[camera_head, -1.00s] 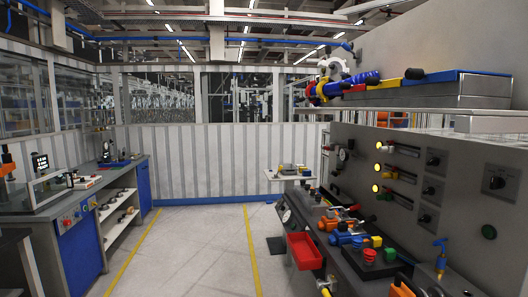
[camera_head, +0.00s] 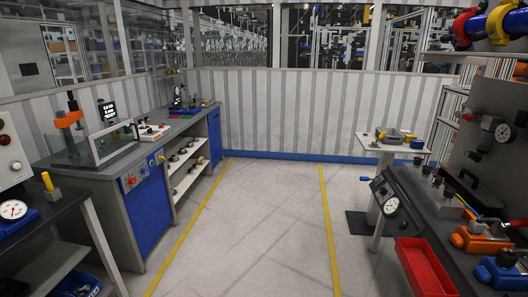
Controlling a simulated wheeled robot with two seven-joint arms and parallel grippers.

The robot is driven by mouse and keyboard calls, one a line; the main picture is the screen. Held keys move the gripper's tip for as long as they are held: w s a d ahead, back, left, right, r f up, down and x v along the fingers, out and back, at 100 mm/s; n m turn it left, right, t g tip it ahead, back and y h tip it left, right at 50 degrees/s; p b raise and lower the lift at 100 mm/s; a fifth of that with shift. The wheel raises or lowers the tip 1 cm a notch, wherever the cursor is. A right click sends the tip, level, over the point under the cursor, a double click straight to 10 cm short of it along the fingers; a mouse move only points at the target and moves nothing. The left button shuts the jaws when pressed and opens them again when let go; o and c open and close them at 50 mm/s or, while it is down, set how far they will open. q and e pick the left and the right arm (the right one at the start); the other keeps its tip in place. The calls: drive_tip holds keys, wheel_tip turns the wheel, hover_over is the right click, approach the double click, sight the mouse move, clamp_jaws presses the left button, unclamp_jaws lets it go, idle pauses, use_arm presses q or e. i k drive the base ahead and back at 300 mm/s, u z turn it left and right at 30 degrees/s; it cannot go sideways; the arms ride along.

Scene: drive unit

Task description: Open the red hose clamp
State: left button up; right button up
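A red ring-shaped clamp (camera_head: 461,29) sits around a blue hose (camera_head: 480,24) at the top right corner. I cannot tell from here whether the clamp is open or closed. A yellow clamp (camera_head: 497,24) sits beside it on the same hose, further right. The hose runs out of the picture at the right edge. Neither of my grippers is in view.
A workbench (camera_head: 117,158) lines the left. The floor (camera_head: 265,215) between is clear.

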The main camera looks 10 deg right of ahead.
sight(458, 31)
drive_tip(key=z, duration=0.15)
drive_tip(key=i, duration=1.75)
drive_tip(key=z, duration=1.5)
drive_tip(key=i, duration=0.95)
drive_tip(key=z, duration=1)
